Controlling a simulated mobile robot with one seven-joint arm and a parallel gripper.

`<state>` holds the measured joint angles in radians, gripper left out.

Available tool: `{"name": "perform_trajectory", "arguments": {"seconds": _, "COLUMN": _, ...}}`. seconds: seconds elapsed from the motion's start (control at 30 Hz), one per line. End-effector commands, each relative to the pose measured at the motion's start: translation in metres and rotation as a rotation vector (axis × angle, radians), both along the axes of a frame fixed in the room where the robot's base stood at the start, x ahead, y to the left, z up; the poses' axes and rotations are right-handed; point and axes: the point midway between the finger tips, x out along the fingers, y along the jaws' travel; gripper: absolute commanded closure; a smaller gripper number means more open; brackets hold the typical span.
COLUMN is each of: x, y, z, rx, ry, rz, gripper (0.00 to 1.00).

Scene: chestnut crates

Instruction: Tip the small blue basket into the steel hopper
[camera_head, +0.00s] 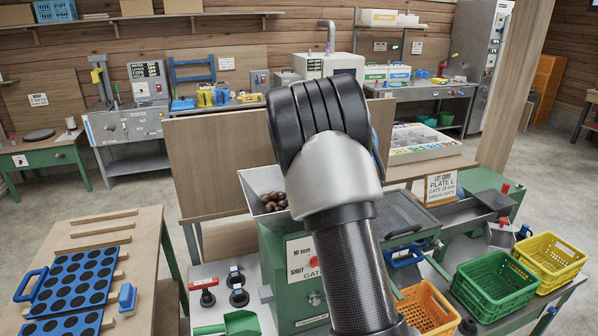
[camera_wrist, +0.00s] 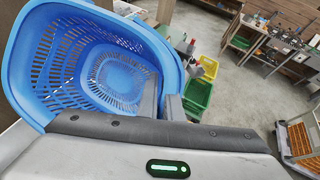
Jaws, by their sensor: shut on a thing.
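My gripper (camera_wrist: 164,100) is shut on the rim of the small blue basket (camera_wrist: 35,75), which fills the left of the wrist view. The basket is tilted, with its open mouth toward the wrist camera, and its slotted inside looks empty. In the head view my arm hides the gripper and nearly all of the basket. The steel hopper (camera_head: 247,181) sits on top of the green machine, left of my arm. Brown chestnuts (camera_head: 272,201) lie in it; its right part is hidden behind my arm.
A green crate (camera_head: 495,285), a yellow crate (camera_head: 549,260) and an orange crate (camera_head: 426,308) stand at the lower right. A wooden table (camera_head: 140,245) with a blue holed board (camera_head: 75,282) is at the left. A wooden panel (camera_head: 222,150) stands behind the hopper.

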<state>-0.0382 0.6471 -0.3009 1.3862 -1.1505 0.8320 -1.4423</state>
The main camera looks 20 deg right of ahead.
Motion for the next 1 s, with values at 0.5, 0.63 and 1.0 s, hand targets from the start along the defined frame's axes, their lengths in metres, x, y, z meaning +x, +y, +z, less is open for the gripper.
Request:
{"name": "perform_trajectory", "arguments": {"seconds": 0.5, "x": 0.0, "y": -0.046, "z": -0.01, "rx": 0.371, "ry": -0.009, "rz": -0.006, "gripper": 1.0}}
{"name": "perform_trajectory", "arguments": {"seconds": 0.63, "x": -0.001, "y": -0.058, "z": -0.015, "rx": 0.477, "ry": -0.008, "rz": -0.007, "gripper": 1.0}}
{"name": "perform_trajectory", "arguments": {"seconds": 1.0, "x": 0.001, "y": -0.075, "z": -0.026, "rx": 0.731, "ry": -0.006, "rz": 0.0, "gripper": 1.0}}
